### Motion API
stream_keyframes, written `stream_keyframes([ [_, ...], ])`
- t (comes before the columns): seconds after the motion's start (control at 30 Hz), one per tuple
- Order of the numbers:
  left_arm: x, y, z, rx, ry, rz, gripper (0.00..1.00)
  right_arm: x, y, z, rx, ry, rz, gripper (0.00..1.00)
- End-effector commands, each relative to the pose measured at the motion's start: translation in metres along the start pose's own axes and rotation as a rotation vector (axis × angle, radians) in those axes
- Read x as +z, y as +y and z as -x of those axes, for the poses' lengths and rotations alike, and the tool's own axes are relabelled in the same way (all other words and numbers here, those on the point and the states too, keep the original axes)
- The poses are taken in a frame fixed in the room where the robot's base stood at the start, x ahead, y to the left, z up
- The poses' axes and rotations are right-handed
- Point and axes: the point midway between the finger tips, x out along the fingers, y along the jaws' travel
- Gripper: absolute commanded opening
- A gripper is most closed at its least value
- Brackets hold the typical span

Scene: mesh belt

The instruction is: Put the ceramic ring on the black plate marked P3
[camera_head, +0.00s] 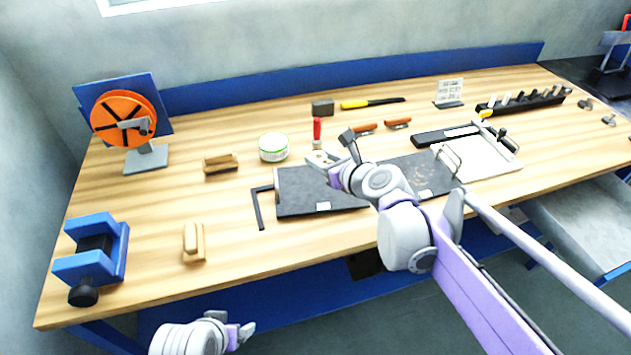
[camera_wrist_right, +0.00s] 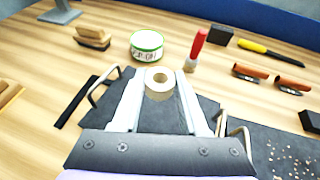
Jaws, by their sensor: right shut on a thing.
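The pale ceramic ring (camera_wrist_right: 158,80) is between the fingertips of my right gripper (camera_wrist_right: 160,88), which is shut on it. Its hole faces up toward the wrist camera. In the head view my right gripper (camera_head: 322,161) is above the back edge of the dark plate area, and the ring is hard to separate from the fingers. I cannot read which is P3. My left gripper (camera_head: 234,328) is open and empty, off the table's front edge.
A green-rimmed white tin (camera_head: 273,147) and a red-handled tool (camera_head: 317,131) stand behind the plates. A black square (camera_head: 259,209) lies left of them. A pale board (camera_head: 480,158) with a handle is at right. The front-left wood is mostly clear around a wooden block (camera_head: 193,242).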

Motion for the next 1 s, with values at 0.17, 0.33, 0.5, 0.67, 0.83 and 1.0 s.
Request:
stream_keyframes([
  [0.17, 0.003, 0.000, -0.005, 0.000, -0.002, 0.000, 0.86, -0.028, 0.000, -0.012, 0.000, 0.000, 0.000, 0.00],
  [0.33, 0.004, 0.000, -0.007, 0.000, -0.003, 0.000, 0.86, -0.044, 0.000, -0.018, 0.000, 0.000, 0.000, 0.00],
  [0.5, 0.006, 0.000, -0.011, 0.000, -0.004, 0.000, 0.86, -0.065, 0.000, -0.027, 0.000, 0.000, -0.001, 0.00],
  [0.67, 0.006, 0.000, -0.011, 0.000, -0.004, 0.000, 0.86, -0.068, 0.000, -0.028, 0.000, 0.000, 0.000, 0.00],
  [0.83, 0.006, 0.000, -0.011, 0.000, -0.004, 0.000, 0.86, -0.068, 0.000, -0.028, 0.000, 0.000, 0.000, 0.00],
  [1.0, 0.007, 0.000, -0.013, 0.000, -0.005, 0.000, 0.86, -0.070, 0.000, -0.029, 0.000, 0.000, 0.000, 0.56],
])
